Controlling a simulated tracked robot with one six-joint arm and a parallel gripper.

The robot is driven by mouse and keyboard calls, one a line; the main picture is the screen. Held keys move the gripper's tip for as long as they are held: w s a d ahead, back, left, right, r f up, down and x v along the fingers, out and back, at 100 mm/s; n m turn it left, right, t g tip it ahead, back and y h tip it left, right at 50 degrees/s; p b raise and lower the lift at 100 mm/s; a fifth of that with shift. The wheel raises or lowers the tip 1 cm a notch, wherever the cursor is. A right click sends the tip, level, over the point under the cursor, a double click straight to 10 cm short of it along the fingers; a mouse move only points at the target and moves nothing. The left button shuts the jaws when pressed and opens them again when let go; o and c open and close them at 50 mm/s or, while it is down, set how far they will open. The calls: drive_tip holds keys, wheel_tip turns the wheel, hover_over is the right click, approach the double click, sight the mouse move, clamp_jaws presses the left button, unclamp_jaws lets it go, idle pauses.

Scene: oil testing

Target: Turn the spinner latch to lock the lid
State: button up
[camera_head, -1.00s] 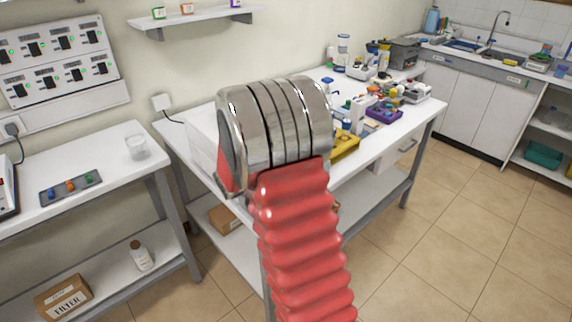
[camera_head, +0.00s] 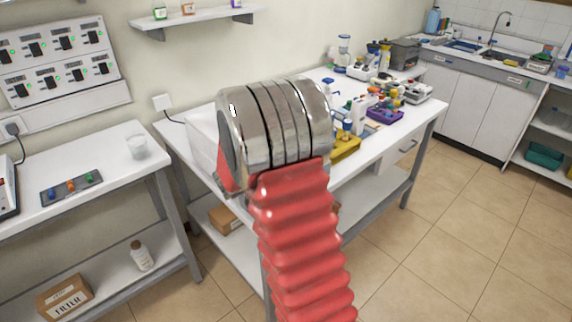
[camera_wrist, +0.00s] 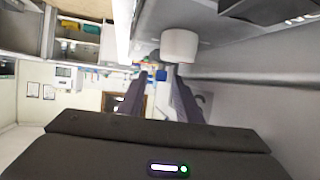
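In the wrist view two dark fingers of my gripper (camera_wrist: 158,80) stand apart with a gap between them, and nothing shows held. A pale, rounded cylindrical piece (camera_wrist: 180,45) is just past the fingertips; I cannot tell whether it is the spinner latch. In the head view my red and silver arm covers the near part of the middle bench. A white box-like thing (camera_head: 203,138) shows partly behind it at the left. I cannot make out the lid or the latch there, and my gripper is hidden.
The middle bench (camera_head: 180,112) carries a yellow tray (camera_head: 345,149), a purple tray (camera_head: 384,114) and several small lab items. A sink counter (camera_head: 470,60) is at the back right. The tiled floor (camera_head: 430,230) at right is clear.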

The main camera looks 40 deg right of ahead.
drive_tip(key=v, duration=1.3)
drive_tip(key=shift+a, duration=0.4)
drive_tip(key=shift+r, duration=0.2)
